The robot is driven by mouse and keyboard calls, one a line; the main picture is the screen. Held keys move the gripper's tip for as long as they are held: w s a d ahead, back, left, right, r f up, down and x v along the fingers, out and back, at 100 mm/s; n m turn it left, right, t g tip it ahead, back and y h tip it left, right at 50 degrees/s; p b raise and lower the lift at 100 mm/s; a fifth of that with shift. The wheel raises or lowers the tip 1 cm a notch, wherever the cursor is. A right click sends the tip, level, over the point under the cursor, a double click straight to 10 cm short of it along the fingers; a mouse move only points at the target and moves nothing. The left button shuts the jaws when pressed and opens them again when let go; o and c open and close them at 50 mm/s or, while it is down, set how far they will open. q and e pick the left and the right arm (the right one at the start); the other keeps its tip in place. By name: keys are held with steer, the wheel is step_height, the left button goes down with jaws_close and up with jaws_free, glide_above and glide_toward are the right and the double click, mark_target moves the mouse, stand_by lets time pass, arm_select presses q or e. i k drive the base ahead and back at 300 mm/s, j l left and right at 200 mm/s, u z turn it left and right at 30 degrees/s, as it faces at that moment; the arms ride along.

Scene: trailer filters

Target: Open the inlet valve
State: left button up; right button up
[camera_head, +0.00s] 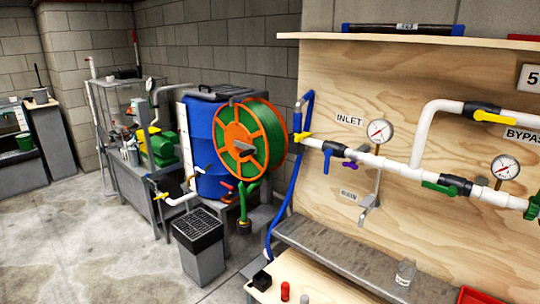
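The INLET label (349,120) is on the plywood panel, right of centre. Below and left of it, on the white pipe, is a valve with a blue handle (327,161) that points down, across the pipe. A yellow handle (301,137) sits at the pipe's left end, by the blue hose (296,180). A small purple handle (349,164) is just right of the blue-handled valve. I cannot tell from the label alone which handle belongs to the inlet. Neither of my grippers is in view.
A pressure gauge (380,131) and a small tap (367,207) are right of the valves. A grey ledge (345,255) runs below the panel, with a glass jar (405,272) on it. A hose reel (247,140) and a bin (201,245) stand left. The concrete floor at left is clear.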

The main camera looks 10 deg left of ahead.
mark_target(328, 153)
steer(key=z, duration=0.3)
steer(key=i+j+z, duration=0.15)
steer(key=z, duration=0.15)
steer(key=i+j+z, duration=0.15)
steer(key=j+z, duration=0.2)
steer(key=i+j+z, duration=0.1)
steer(key=j+z, duration=0.2)
